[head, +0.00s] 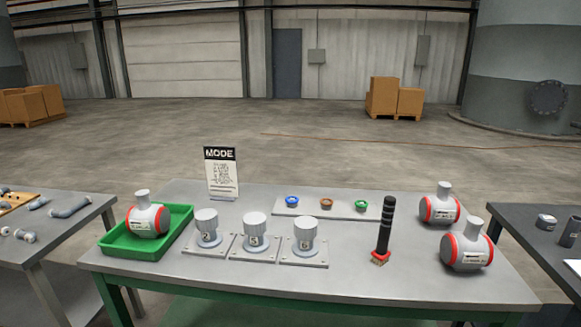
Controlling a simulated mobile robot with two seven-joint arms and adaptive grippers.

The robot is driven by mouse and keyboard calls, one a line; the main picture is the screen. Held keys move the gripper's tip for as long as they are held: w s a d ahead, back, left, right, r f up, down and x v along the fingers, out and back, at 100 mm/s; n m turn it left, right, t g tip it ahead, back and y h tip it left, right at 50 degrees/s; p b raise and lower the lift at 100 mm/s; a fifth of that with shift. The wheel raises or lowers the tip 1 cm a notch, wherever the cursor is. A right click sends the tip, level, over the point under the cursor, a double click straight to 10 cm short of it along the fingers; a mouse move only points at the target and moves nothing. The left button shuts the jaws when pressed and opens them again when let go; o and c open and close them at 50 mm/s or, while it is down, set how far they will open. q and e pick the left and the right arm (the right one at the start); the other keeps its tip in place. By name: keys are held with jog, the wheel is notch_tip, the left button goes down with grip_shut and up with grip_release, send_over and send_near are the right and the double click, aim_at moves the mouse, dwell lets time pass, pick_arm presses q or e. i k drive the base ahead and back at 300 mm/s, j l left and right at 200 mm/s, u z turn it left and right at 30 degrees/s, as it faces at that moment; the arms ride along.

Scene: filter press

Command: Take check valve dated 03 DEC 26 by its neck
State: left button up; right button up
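Three grey check valves with red end rings and short upright necks are in the head view. One valve (148,217) lies in a green tray (182,232) at the table's left. A second valve (440,206) lies at the table's back right. A third valve (467,248) lies in front of it at the right. Each has a small white label, but the dates are too small to read. All three necks are uncovered. Neither of my grippers is in view.
The grey table (200,283) also holds three numbered knobs (255,232) on plates, a strip (310,210) with blue, brown and green rings, an upright black-handled brush (384,228) and a MODE sign (221,173). Side tables stand left (50,237) and right (515,223). The front edge is clear.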

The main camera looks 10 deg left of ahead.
aim_at(147, 220)
jog(key=u, duration=1.25)
jog(key=i+j+z, duration=0.1)
jog(key=z, duration=0.75)
jog(key=i+j+z, duration=0.1)
jog(key=j+z, duration=0.25)
jog(key=j, duration=0.15)
jog(key=j+z, duration=0.3)
jog(key=j, duration=0.2)
jog(key=j+z, duration=0.2)
jog(key=j, duration=0.8)
jog(key=i, duration=0.05)
